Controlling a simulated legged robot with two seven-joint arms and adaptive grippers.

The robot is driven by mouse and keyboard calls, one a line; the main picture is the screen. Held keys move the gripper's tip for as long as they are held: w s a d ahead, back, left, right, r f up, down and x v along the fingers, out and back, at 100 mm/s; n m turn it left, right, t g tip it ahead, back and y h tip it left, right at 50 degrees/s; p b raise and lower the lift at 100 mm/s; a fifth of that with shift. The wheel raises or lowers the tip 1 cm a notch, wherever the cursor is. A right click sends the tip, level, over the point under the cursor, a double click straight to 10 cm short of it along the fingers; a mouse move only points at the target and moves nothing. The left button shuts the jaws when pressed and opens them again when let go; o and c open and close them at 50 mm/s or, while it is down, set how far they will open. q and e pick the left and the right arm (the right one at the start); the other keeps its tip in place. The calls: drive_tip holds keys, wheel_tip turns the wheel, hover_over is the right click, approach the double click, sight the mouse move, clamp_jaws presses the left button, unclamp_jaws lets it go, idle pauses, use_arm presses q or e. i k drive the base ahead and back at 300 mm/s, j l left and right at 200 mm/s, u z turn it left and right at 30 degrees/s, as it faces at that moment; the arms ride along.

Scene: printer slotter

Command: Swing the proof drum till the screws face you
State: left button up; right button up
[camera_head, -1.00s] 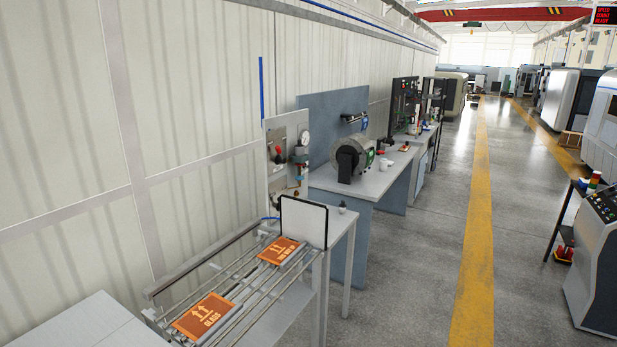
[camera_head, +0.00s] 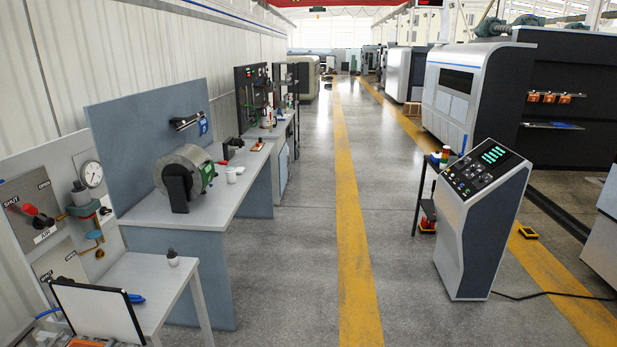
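The proof drum (camera_head: 188,168) is a grey metal cylinder with a black end stand. It sits on a grey workbench (camera_head: 215,207) against the left wall. A green part shows on its right side. I cannot make out any screws on it from here. Neither of my grippers is in view.
A side table (camera_head: 150,282) with a white panel (camera_head: 98,310) and a valve board (camera_head: 58,215) stand at the near left. A control console (camera_head: 480,220) stands on the right, with a cable on the floor. The aisle (camera_head: 300,240) between is clear.

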sight(184, 160)
drive_tip(key=i+l, duration=0.1)
drive_tip(key=i, duration=2)
